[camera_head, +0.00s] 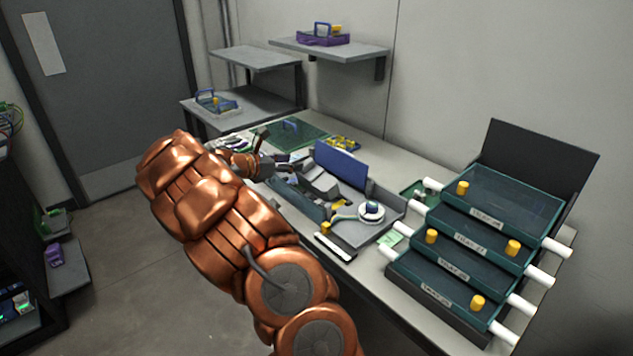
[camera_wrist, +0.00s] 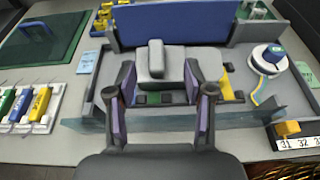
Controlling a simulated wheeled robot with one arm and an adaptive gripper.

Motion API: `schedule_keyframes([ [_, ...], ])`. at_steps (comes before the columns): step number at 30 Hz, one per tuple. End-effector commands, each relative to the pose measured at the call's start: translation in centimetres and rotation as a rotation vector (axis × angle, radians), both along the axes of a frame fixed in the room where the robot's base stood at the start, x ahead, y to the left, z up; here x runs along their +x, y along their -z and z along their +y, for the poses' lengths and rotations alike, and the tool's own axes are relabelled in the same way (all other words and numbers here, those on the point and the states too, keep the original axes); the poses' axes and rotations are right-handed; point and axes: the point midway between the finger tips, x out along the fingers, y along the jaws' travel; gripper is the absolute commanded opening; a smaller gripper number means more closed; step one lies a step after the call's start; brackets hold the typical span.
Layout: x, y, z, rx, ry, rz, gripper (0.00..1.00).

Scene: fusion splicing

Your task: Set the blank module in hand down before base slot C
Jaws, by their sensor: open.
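My gripper (camera_wrist: 161,112) is open in the wrist view, its two dark fingers with purple inner pads spread apart. No module shows clearly held between them. Beyond the fingers is a grey device (camera_wrist: 165,65) with a raised block, inside a grey tray with a teal front wall (camera_wrist: 250,116). In the head view my gripper (camera_head: 275,165) is over the bench, left of this device. A white holder (camera_wrist: 47,128) with green, blue and yellow modules is left of the fingers in the wrist view. I cannot make out which piece is the blank module or slot C.
A blue upright panel (camera_head: 341,165) stands behind the device. A white reel (camera_head: 371,211) is at the tray's right. Stacked teal drawers (camera_head: 500,204) with white handles stand at the bench's right. A green mat (camera_head: 305,134) lies at the far end.

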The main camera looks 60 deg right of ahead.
Motion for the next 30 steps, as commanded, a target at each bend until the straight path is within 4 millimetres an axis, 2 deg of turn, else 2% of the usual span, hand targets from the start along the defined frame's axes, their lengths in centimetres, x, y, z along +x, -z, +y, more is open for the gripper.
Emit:
schedule_keyframes([
  [4, 0.3, 0.3, -0.7, -0.002, -0.012, 0.017, 0.52],
  [14, -0.5, 1.1, -3.4, -0.002, -0.01, 0.017, 0.52],
  [24, -1.5, 2.2, -7.1, -0.002, -0.009, 0.016, 0.52],
  [30, -1.5, 2.4, -7.6, -0.002, -0.012, 0.015, 0.52],
])
